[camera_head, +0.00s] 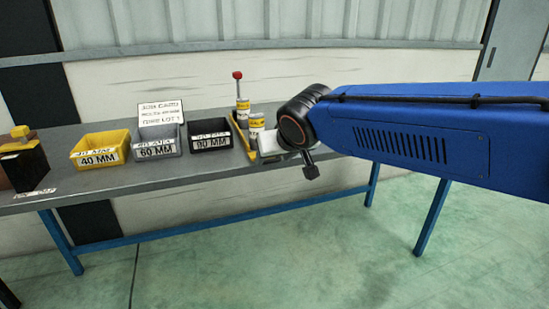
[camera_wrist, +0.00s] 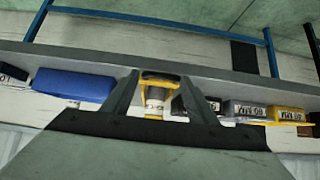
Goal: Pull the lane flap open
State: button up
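My gripper (camera_head: 311,170) shows only in small part in the head view, beneath the dark end of my blue arm, over the right part of the bench. In the wrist view, where the scene is upside down, the two dark fingers of my gripper (camera_wrist: 160,77) stand apart. A white and yellow can (camera_wrist: 156,98) shows in the gap between them; I see no grip on it. I cannot make out a lane flap in either view. My arm hides part of the bench.
The grey bench (camera_head: 205,177) carries a yellow bin (camera_head: 87,158) marked 40 MM, a grey bin (camera_head: 160,151) marked 60 MM and a black bin (camera_head: 208,143) marked 90 MM. The green floor in front is clear.

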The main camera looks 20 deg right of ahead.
jog(key=shift+o, duration=0.5)
jog(key=shift+w+f, duration=0.2)
jog(key=shift+s+r, duration=0.1)
jog(key=v, duration=1.7)
jog(key=shift+s+r, duration=0.1)
jog(key=shift+c, duration=0.4)
